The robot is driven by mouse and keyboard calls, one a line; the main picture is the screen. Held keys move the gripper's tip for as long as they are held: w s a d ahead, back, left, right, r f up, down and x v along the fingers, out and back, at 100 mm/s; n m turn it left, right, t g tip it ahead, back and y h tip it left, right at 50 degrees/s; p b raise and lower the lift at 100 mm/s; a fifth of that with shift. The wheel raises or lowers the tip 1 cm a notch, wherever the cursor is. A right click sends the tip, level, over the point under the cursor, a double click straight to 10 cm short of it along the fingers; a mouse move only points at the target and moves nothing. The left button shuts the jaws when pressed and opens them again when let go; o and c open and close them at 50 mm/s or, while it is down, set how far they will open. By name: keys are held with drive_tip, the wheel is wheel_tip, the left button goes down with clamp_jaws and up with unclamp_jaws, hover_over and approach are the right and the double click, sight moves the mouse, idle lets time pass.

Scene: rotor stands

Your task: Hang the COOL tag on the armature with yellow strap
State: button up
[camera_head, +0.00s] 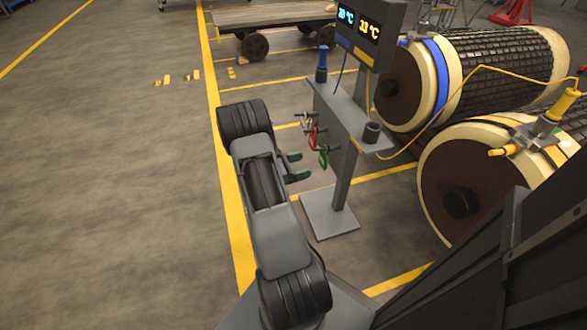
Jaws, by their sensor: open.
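My gripper (296,167), with green fingertips, is open and empty, just left of the grey stand (350,110). Several small tags hang on the stand's left side: a pale one (304,121), a red one (313,138) and a green one (323,156). The green tag is closest to my fingertips, with a small gap appearing between them. No lettering is readable, so I cannot tell which is the COOL tag. The front armature (461,202) lies at the right, with yellow on its band and a yellow probe (552,114) on it.
A second armature (400,88) with a blue strap (438,66) lies behind it. A two-readout temperature display (360,29) tops the stand; a blue-handled probe (321,65) stands there. A yellow cable runs over the armatures. A cart (270,18) is behind; floor at left is clear.

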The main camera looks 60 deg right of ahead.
drive_tip(key=shift+x, duration=3.6)
drive_tip(key=c, duration=0.9)
drive_tip(key=shift+r, duration=0.2)
drive_tip(key=shift+r+p, duration=0.1)
drive_tip(key=shift+p, duration=0.2)
drive_tip(key=p, duration=0.2)
approach(322, 159)
drive_tip(key=shift+s+d+r, duration=0.5)
drive_tip(key=shift+d+r, duration=0.15)
drive_tip(key=shift+d, duration=0.15)
